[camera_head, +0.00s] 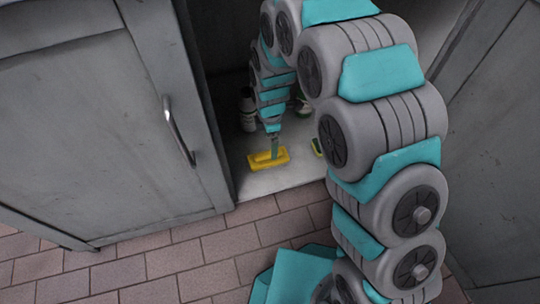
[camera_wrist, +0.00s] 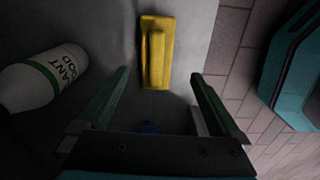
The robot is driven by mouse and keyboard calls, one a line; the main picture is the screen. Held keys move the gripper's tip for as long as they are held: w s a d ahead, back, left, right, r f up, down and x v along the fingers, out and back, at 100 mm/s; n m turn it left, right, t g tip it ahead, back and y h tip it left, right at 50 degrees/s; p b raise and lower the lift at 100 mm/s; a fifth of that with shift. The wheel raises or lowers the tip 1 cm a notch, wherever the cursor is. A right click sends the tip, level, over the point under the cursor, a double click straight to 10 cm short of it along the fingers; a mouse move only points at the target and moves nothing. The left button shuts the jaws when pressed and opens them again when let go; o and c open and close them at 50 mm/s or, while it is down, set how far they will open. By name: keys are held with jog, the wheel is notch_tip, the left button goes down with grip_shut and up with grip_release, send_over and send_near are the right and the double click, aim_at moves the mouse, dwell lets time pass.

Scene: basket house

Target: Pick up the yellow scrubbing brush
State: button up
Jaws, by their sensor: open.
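The yellow scrubbing brush (camera_head: 268,159) lies on the pale floor of the open cabinet, close to its front edge. In the wrist view the brush (camera_wrist: 155,52) lies ahead of my fingertips, with its raised handle facing the camera. My gripper (camera_wrist: 160,82) is open and empty, and the brush is roughly centred beyond the gap between the fingers. In the head view my gripper (camera_head: 273,148) is just above the brush; whether it touches cannot be told there.
A white bottle with a green band (camera_wrist: 38,80) lies left in the wrist view. Brick-tiled floor (camera_head: 200,250) lies in front.

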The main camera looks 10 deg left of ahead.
aim_at(269, 153)
jog(key=shift+w+a+f+n, duration=0.1)
jog(key=shift+a+f+n, duration=0.1)
jog(key=shift+f, duration=0.2)
jog(key=shift+w+a+f+n, duration=0.1)
jog(key=shift+a+f, duration=0.05)
jog(key=shift+f, duration=0.25)
jog(key=shift+f+b, duration=0.45)
jog(key=shift+f, duration=3.05)
jog(key=c, duration=1.4)
